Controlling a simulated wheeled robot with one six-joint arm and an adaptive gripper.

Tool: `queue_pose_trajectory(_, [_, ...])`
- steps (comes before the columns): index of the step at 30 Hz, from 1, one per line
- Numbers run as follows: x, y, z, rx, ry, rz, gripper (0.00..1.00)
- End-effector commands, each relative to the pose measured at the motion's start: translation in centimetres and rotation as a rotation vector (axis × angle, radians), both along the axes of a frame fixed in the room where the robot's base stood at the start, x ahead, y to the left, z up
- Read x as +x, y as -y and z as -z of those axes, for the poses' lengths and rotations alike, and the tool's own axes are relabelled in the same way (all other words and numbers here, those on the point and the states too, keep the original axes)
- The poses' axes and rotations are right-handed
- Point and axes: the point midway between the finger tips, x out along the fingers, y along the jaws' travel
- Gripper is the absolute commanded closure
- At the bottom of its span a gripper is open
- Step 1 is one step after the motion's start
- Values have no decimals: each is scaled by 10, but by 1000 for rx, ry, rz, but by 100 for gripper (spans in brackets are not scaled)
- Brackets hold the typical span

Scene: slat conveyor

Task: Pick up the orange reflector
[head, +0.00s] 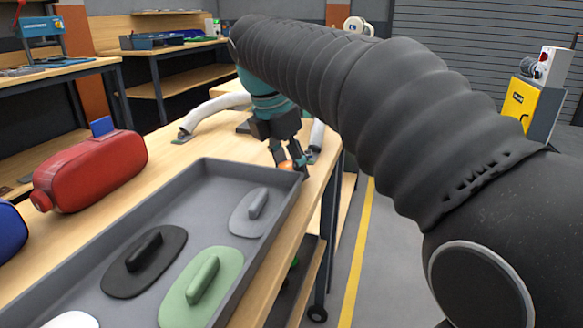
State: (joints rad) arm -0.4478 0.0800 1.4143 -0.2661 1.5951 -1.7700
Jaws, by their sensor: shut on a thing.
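The orange reflector (286,165) shows as a small orange patch between the fingers of my gripper (290,163). My gripper is shut on it, at the far right corner of the grey tray (222,166). The fingers point down, and they hide most of the reflector. I cannot tell whether the reflector touches the tray rim or the table, or is held just above.
The tray holds a grey handled piece (252,212), a black one (143,262), a green one (202,288) and a white one (70,320). A yellow cabinet (528,104) stands far right.

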Motion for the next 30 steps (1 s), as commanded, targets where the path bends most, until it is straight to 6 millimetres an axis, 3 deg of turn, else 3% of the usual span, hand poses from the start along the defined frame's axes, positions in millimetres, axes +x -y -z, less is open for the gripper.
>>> queue_pose_trajectory(8, [1, 0, -13, 1, 1, 1, 71])
queue_pose_trajectory(15, [0, 1, -44, 1, 2, 0, 71])
queue_pose_trajectory(30, [-72, 60, -96, 1, 3, 1, 71])
